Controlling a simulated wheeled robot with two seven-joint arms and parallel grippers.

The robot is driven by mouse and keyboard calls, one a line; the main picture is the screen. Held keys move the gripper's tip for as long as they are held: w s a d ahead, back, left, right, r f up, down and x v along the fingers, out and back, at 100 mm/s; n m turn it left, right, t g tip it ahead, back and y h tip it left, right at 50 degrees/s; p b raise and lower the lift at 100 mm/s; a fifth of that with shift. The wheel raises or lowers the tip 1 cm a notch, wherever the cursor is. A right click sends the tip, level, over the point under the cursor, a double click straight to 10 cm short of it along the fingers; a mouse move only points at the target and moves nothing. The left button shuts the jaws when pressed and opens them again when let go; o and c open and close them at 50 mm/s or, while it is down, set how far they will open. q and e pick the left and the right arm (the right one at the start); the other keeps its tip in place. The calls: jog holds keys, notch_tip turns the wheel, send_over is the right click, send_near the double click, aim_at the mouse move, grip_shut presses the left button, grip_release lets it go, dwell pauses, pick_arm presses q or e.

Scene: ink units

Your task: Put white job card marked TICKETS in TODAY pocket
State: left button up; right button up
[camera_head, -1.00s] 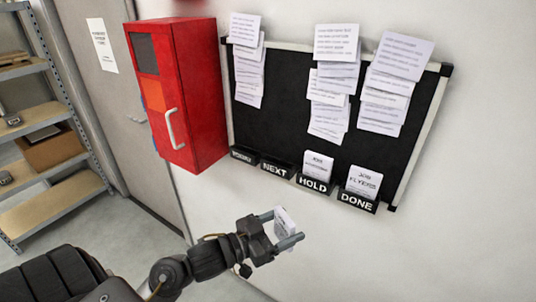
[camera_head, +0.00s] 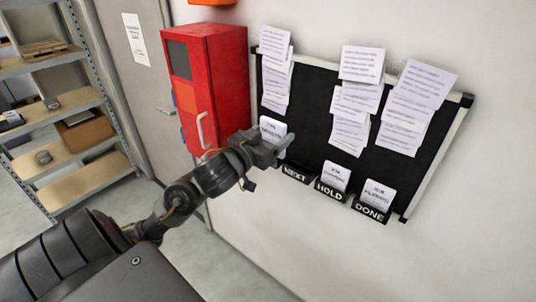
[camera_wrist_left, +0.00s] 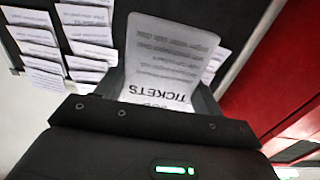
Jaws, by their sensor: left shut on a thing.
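The white job card marked TICKETS (camera_head: 272,129) is upright between the fingers of my left gripper (camera_head: 268,147). In the left wrist view the card (camera_wrist_left: 168,65) shows its TICKETS print upside down, with my left gripper's fingers (camera_wrist_left: 165,95) on either side. My left gripper is shut on it, at the lower left of the black board (camera_head: 310,115). The TODAY pocket is hidden behind the gripper, left of the NEXT pocket (camera_head: 296,174). I cannot tell whether the card's lower edge is inside the pocket. My right gripper is not in view.
The HOLD pocket (camera_head: 331,191) and the DONE pocket (camera_head: 371,209) each hold a white card. Several paper sheets (camera_head: 360,95) hang on the board above. A red wall cabinet (camera_head: 207,90) stands out just left of my gripper. A shelf rack (camera_head: 75,160) is far left.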

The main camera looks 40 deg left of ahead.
pick_arm(q)
jog(key=w+a+f+b, duration=0.3)
jog(key=f+b, duration=0.1)
jog(key=b, duration=0.1)
jog(key=w+a+f+b, duration=0.3)
jog(key=f+b, duration=0.1)
jog(key=b, duration=0.1)
jog(key=w+a+f+b, duration=0.3)
jog(key=f+b, duration=0.2)
jog(key=shift+w+a, duration=0.1)
jog(key=shift+r, duration=0.2)
jog(key=shift+f, duration=0.2)
jog(key=o, duration=1)
jog(key=shift+c, duration=0.2)
jog(key=shift+r, duration=0.15)
jog(key=s, duration=1.2)
jog(key=shift+d, duration=0.2)
